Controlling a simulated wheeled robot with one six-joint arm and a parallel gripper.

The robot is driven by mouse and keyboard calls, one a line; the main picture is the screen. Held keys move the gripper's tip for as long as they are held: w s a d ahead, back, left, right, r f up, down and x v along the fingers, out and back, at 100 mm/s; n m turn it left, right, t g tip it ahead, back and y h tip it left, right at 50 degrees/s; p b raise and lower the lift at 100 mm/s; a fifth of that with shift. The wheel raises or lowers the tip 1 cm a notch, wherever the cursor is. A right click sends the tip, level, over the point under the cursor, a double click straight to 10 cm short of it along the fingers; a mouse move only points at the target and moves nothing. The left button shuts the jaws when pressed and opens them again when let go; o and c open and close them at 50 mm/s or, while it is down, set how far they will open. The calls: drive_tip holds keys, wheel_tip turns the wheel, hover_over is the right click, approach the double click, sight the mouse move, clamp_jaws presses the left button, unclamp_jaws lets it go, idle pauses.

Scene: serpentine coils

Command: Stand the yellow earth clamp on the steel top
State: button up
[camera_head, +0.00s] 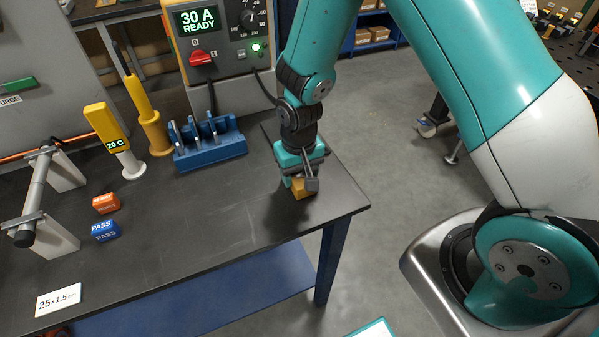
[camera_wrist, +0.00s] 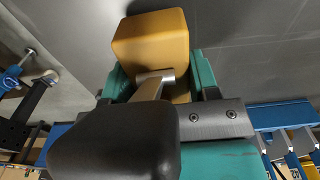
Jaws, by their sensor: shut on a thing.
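The yellow earth clamp (camera_head: 299,190) is in my gripper (camera_head: 302,172), low over the right end of the dark bench top (camera_head: 225,205), which seems to be the steel top. In the wrist view the clamp's yellow block (camera_wrist: 150,42) sits between the teal fingers of my gripper (camera_wrist: 160,80). A grey metal bar and a large black rounded part (camera_wrist: 115,140) stand in front of it. My gripper is shut on the clamp. The clamp looks roughly upright. I cannot tell whether its underside touches the top.
A blue rack (camera_head: 210,148) stands behind, left of my gripper, below the power unit (camera_head: 225,40). Orange (camera_head: 106,203) and blue PASS (camera_head: 105,230) blocks, a yellow gauge (camera_head: 107,128) and a pipe stand are farther left. The bench's right edge is close; the middle is clear.

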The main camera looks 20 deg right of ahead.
drive_tip(key=shift+f, duration=0.3)
drive_tip(key=shift+f, duration=0.1)
drive_tip(key=o, duration=1.5)
drive_tip(key=shift+c, duration=0.2)
wheel_tip(320, 180, up, 12)
drive_tip(key=b, duration=0.2)
drive_tip(key=s+a+r+n+y, duration=0.2)
drive_tip(key=s+r+n, duration=0.1)
drive_tip(key=s+r, duration=0.4)
drive_tip(key=s+a+r+n+y, duration=0.2)
drive_tip(key=s+r+n, duration=0.2)
drive_tip(key=s+r, duration=0.3)
drive_tip(key=s, duration=0.5)
drive_tip(key=shift+s+a, duration=0.15)
drive_tip(key=shift+a, duration=0.05)
drive_tip(key=shift+r, duration=0.1)
